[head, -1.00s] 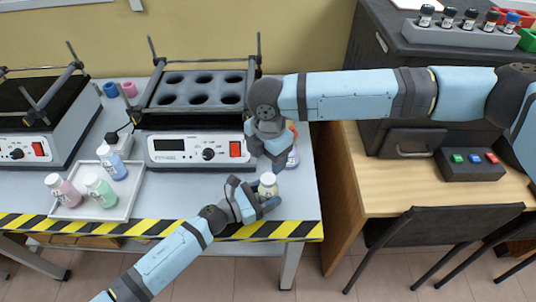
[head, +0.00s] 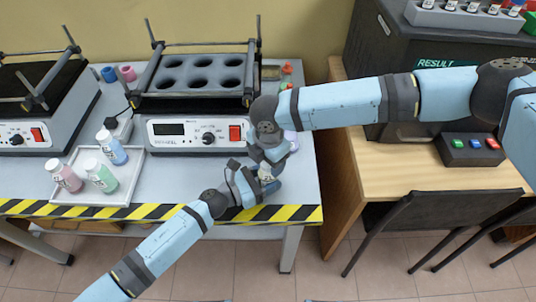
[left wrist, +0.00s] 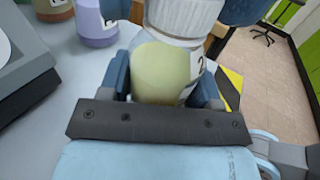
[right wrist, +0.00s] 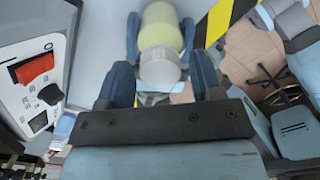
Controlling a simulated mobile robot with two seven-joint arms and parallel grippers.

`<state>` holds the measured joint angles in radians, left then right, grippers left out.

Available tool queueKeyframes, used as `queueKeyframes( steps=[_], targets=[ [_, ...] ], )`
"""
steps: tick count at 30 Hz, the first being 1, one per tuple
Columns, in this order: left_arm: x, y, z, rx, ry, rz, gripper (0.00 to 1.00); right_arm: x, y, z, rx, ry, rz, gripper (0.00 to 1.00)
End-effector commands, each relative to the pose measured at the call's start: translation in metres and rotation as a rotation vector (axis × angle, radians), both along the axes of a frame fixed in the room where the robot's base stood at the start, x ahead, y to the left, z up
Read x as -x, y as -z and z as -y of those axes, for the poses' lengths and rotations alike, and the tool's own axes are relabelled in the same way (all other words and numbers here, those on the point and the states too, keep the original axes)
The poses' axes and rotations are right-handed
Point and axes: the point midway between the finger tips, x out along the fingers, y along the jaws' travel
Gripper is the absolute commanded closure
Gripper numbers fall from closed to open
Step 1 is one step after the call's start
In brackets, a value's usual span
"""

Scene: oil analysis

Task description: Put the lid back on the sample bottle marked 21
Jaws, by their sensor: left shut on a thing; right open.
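A small bottle with yellowish contents (left wrist: 165,72) is held upright or nearly so between the blue fingers of my left gripper (head: 262,182). Its label shows a "2"; the rest is hidden. A white ribbed lid (left wrist: 185,15) sits on the bottle's top; whether it is fully tight cannot be told. In the right wrist view the lid (right wrist: 160,68) lies between and just beyond the open fingertips of my right gripper (right wrist: 160,80). In the head view my right gripper (head: 268,158) is over the bottle and hides most of it.
A purple bottle (left wrist: 97,22) stands close by. A tray (head: 75,211) with pink, green and blue bottles is at the left. The heater block (head: 190,128) stands behind my grippers. The striped table edge (head: 300,214) is in front.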

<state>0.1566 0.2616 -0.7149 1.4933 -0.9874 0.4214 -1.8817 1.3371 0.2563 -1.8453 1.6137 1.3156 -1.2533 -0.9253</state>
Motion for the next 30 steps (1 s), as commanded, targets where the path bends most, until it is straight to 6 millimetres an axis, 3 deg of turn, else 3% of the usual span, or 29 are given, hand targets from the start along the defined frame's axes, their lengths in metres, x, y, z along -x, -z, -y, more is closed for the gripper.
queueKeyframes(
  steps=[5, 12, 20, 30],
  targets=[
    [0.0001, 0.0005, 0.0000, -0.001, 0.000, 0.000, 1.00, 0.0000, -0.0001, -0.0001, 0.000, 0.000, 0.000, 0.40],
    [0.0000, 0.0005, -0.0001, -0.001, 0.000, 0.000, 1.00, 0.0001, -0.0003, -0.0002, 0.000, 0.000, 0.000, 0.89],
    [0.0000, 0.0005, -0.0001, -0.001, 0.000, 0.000, 1.00, 0.0006, -0.0001, -0.0008, -0.002, 0.087, -0.002, 0.90],
    [0.0002, 0.0004, 0.0000, -0.001, 0.000, 0.000, 1.00, 0.0013, 0.0010, -0.0005, -0.004, 0.746, -0.006, 0.90]
  ],
)
